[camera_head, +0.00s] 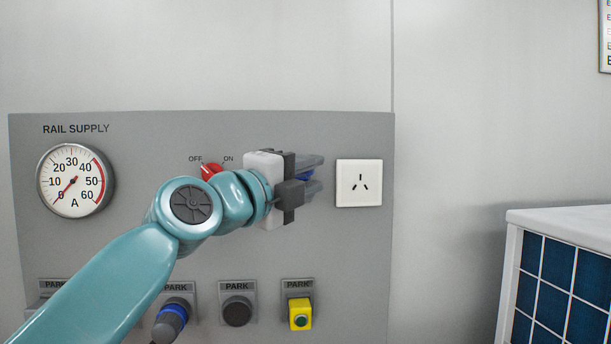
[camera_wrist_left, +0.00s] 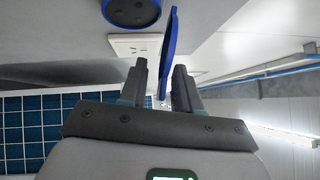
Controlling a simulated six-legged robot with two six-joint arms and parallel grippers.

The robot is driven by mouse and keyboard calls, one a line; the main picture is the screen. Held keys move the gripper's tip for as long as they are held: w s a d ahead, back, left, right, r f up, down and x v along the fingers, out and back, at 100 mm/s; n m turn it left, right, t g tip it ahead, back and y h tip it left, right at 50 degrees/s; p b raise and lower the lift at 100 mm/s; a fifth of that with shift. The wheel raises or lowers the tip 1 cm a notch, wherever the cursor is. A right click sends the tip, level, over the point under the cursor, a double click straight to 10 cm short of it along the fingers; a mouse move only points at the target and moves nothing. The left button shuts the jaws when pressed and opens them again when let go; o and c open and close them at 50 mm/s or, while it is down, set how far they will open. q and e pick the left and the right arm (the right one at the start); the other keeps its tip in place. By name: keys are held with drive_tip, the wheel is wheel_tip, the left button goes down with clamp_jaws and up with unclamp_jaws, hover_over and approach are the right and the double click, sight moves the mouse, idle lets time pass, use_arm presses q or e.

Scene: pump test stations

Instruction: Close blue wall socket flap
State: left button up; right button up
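My left gripper (camera_head: 314,174) is in front of the panel, left of the white socket. In the left wrist view its fingers (camera_wrist_left: 160,67) are apart, and the flap's lower end reaches between them. I cannot tell whether they touch it. My right gripper is not in view.
The grey panel (camera_head: 130,230) carries a gauge (camera_head: 75,181), a red switch (camera_head: 211,171), a white socket (camera_head: 359,183), and parked plugs along the bottom, including a yellow one (camera_head: 300,313). A blue-tiled block (camera_head: 565,280) stands at the right.

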use_arm(q)
drive_tip(key=shift+a, duration=0.15)
drive_tip(key=shift+s+a+f+b, duration=0.1)
drive_tip(key=shift+s+a+b, duration=0.15)
drive_tip(key=shift+b, duration=0.1)
drive_tip(key=b+v, duration=0.6)
drive_tip(key=v, duration=0.9)
drive_tip(key=shift+s, duration=0.3)
